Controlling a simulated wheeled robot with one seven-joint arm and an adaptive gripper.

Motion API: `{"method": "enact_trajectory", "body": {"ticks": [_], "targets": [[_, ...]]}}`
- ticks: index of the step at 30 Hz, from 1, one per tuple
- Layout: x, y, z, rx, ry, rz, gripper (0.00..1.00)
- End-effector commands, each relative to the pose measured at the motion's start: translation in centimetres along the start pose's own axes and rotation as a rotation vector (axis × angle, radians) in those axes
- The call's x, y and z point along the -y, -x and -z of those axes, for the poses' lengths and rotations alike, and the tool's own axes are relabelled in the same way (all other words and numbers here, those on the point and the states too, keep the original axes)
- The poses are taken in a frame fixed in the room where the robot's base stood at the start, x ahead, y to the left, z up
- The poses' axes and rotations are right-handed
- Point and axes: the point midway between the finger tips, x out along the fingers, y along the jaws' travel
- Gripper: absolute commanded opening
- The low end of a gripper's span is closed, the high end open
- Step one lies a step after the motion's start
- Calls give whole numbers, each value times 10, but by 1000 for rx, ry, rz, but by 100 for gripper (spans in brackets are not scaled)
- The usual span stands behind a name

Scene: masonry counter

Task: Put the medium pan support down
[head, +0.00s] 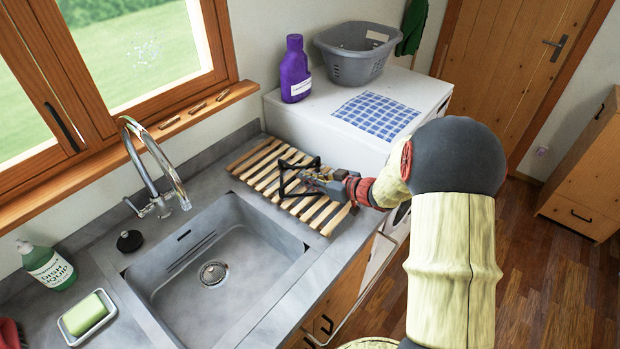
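The medium pan support (283,180) is a small black metal frame at the slatted wooden rack (262,166), beside the sink. My gripper (313,177) reaches in from the right over the rack and appears shut on the right side of the frame. The fingers overlap the frame and are small in this view. I cannot tell whether the frame touches the slats or hangs just above them. Part of the frame is hidden behind my gripper.
The sink (190,290) and its tap (150,165) are left of the rack. A white appliance (320,120) behind it carries a purple bottle (295,70), a grey basket (352,62) and a checked cloth (377,115). Slats left and front of the frame are bare.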

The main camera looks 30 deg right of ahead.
Motion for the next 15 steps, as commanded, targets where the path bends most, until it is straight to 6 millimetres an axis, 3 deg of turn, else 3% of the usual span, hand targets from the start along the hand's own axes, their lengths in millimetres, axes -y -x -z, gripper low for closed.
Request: {"method": "enact_trajectory", "body": {"ticks": [5, 15], "targets": [[0, 0, 0, 0, 0, 0, 24], [0, 1, 3, -1, 1, 0, 25]]}}
